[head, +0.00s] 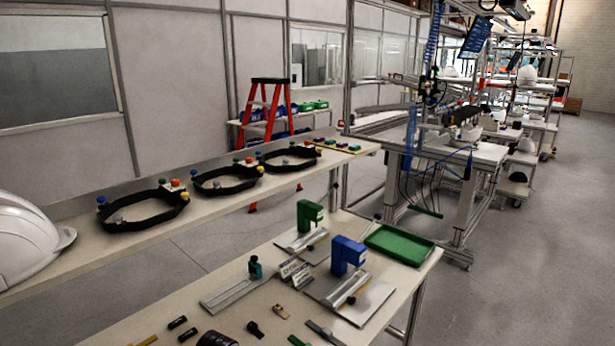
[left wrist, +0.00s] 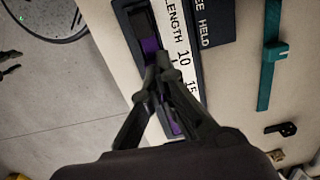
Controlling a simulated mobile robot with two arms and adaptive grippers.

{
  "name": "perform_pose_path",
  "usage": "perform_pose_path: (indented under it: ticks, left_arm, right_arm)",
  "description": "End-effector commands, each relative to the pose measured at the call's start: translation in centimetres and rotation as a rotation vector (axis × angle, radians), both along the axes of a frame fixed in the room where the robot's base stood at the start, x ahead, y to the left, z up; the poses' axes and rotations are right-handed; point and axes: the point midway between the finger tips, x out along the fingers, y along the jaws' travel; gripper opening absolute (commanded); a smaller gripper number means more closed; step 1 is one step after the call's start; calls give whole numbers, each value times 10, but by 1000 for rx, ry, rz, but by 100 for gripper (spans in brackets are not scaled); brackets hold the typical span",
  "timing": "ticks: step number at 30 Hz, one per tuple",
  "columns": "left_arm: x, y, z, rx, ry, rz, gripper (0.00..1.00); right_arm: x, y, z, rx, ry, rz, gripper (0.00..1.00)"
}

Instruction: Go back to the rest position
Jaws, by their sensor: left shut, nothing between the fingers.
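My left gripper (left wrist: 158,72) shows in the left wrist view, fingers together and nothing between them. Its tips are over a dark holder (left wrist: 133,22) with purple pieces (left wrist: 150,46), beside a white label strip (left wrist: 178,42) reading "LENGTH 10 15". Whether the tips touch the holder I cannot tell. I cannot make out the left gripper in the head view. My right gripper is in neither view.
The near bench (head: 190,300) bears a green fixture (head: 310,215), a blue fixture (head: 347,254) and a green tray (head: 399,245). A back bench (head: 85,240) holds black rings (head: 143,209) and a white helmet shell (head: 25,240). Open floor (head: 530,290) lies right.

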Motion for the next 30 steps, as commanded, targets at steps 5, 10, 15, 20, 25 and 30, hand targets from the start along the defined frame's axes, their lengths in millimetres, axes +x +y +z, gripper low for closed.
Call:
perform_pose_path:
  ticks: [5,10,15,20,25,30]
  left_arm:
    - [-81,-20,-21,-89,-84,132,0]
    - [-141,-15,-12,-135,-163,289,0]
    - [-177,-3,3,-146,-214,400,0]
    - [-203,8,18,-145,-252,479,0]
    - [-224,20,33,-138,-285,547,0]
    - [-238,30,40,-128,-308,599,0]
  right_arm:
    - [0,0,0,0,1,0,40]
    - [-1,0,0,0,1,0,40]
    - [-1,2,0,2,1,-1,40]
    - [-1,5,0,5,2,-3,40]
    - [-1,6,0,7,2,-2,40]
    - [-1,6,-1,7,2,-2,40]
